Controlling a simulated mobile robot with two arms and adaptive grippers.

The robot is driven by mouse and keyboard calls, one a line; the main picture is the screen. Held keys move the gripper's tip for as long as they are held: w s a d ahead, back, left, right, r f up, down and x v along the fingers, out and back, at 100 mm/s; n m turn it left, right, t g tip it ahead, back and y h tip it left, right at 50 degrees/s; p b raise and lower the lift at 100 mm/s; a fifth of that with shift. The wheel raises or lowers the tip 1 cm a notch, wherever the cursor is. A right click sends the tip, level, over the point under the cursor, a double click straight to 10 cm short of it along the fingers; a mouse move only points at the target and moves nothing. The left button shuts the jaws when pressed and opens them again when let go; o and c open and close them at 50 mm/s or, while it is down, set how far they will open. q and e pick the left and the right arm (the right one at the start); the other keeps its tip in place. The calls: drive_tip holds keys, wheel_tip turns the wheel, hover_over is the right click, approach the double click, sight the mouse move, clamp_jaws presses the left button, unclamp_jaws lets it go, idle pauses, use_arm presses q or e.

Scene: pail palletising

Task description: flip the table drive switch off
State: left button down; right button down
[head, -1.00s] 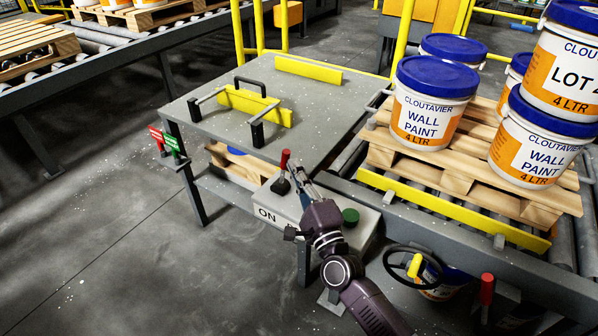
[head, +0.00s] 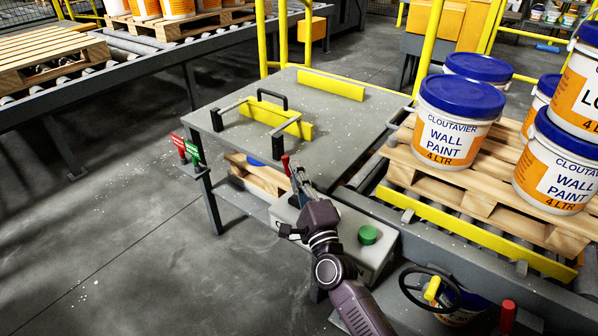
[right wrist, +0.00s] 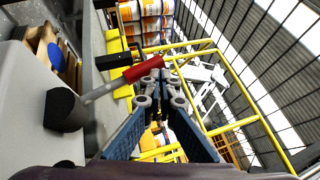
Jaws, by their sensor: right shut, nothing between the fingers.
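The drive switch is a lever with a red grip (head: 286,165) on the grey control box (head: 378,258) at the front of the table. In the right wrist view, its red grip (right wrist: 142,69) sits on a thin rod slanting out of a black boot (right wrist: 65,110). My right gripper (head: 298,174) is shut and empty, its tips close beside the red grip. Its closed fingers (right wrist: 155,95) show behind the grip in the wrist view; I cannot tell if they touch it. My arm hides the lever's base and the ON label. My left gripper is out of view.
A green button (head: 368,234) is on the box, right of my arm. The grey table (head: 335,112) has yellow stops and black handles. A pallet (head: 470,183) of paint pails stands right. A black handwheel (head: 405,290) is at the lower right. Open floor lies left.

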idle(0.3)
drive_tip(key=v, duration=1.2)
